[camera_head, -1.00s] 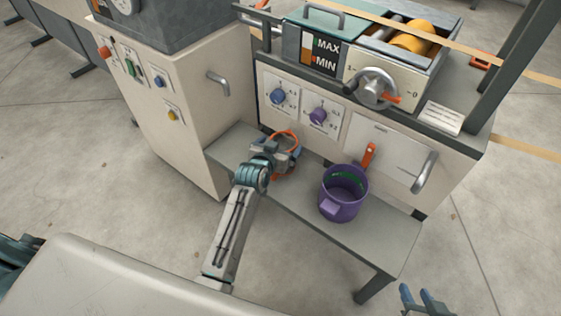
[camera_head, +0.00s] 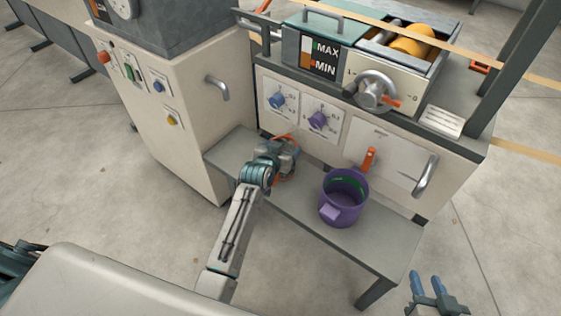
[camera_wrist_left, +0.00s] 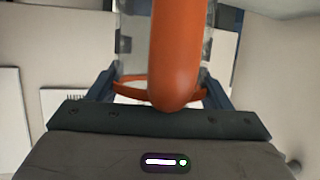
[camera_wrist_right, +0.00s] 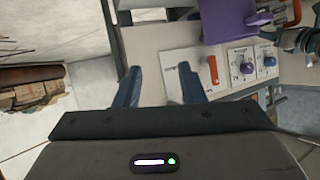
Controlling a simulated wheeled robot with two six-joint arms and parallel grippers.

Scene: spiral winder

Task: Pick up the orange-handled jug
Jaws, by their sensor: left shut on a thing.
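The orange-handled jug (camera_head: 291,147) is at the left part of the low grey shelf, mostly hidden behind my left gripper (camera_head: 283,153). In the left wrist view its orange handle (camera_wrist_left: 177,55) runs between the fingers, with an orange rim and clear wall behind it. My left gripper is shut on the handle. Whether the jug touches the shelf is hidden. My right gripper (camera_head: 427,284) is open and empty, low at the right, away from the shelf; its spread fingers (camera_wrist_right: 157,88) show in the right wrist view.
A purple jug (camera_head: 344,197) stands on the grey shelf (camera_head: 300,205) to the right of my left gripper. Behind are a panel with a blue knob (camera_head: 277,97) and a purple knob (camera_head: 318,120), an orange lever (camera_head: 369,158) and a metal handle (camera_head: 425,175). The shelf's right end is clear.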

